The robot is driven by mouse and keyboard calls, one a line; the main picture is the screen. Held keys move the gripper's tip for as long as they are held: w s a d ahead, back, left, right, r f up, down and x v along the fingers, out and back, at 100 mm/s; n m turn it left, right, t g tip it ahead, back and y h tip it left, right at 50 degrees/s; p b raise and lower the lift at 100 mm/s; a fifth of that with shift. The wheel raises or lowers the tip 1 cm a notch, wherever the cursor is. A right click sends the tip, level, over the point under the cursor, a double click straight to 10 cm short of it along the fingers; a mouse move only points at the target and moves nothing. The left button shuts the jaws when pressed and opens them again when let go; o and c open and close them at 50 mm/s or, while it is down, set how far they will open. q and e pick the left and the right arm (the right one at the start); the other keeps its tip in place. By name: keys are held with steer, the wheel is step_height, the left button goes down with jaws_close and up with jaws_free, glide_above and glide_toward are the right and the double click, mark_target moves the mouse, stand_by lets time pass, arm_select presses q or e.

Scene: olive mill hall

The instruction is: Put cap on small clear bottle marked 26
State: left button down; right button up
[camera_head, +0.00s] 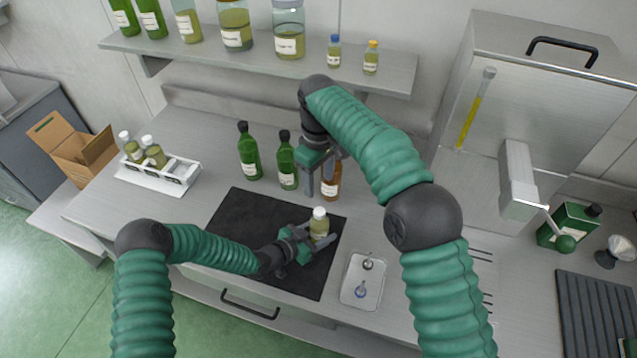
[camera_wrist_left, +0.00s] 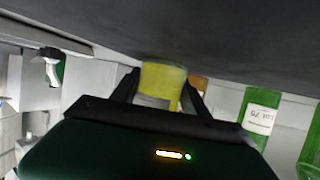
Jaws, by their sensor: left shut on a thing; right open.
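A small clear bottle (camera_head: 319,229) of yellow-green oil stands upright on the black mat (camera_head: 235,215), with a white cap (camera_head: 319,212) on its top; how tightly the cap sits cannot be told. No number on the bottle is readable. My left gripper (camera_head: 309,241) is shut around the bottle's body from the left side. The bottle (camera_wrist_left: 163,80) also shows between the left fingers in the left wrist view. My right gripper (camera_head: 320,182) is open and empty, above and behind the bottle, in front of an amber bottle (camera_head: 331,186).
Green bottles (camera_head: 249,155) stand behind the mat. A white rack (camera_head: 150,178) with white-capped bottles is at left. A small tray (camera_head: 347,291) with two small items lies right of the mat. A shelf (camera_head: 390,77) with bottles hangs above; a metal machine (camera_head: 530,75) stands right.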

arm_select(q)
steer(key=shift+c, duration=2.3)
jaws_free()
steer(key=b+v, duration=0.2)
steer(key=v, duration=1.4)
steer(key=shift+w+a, duration=0.1)
steer(key=shift+a, duration=0.1)
steer(key=shift+s+a+r, duration=0.15)
steer(key=shift+s+r, duration=0.05)
steer(key=shift+s, duration=0.05)
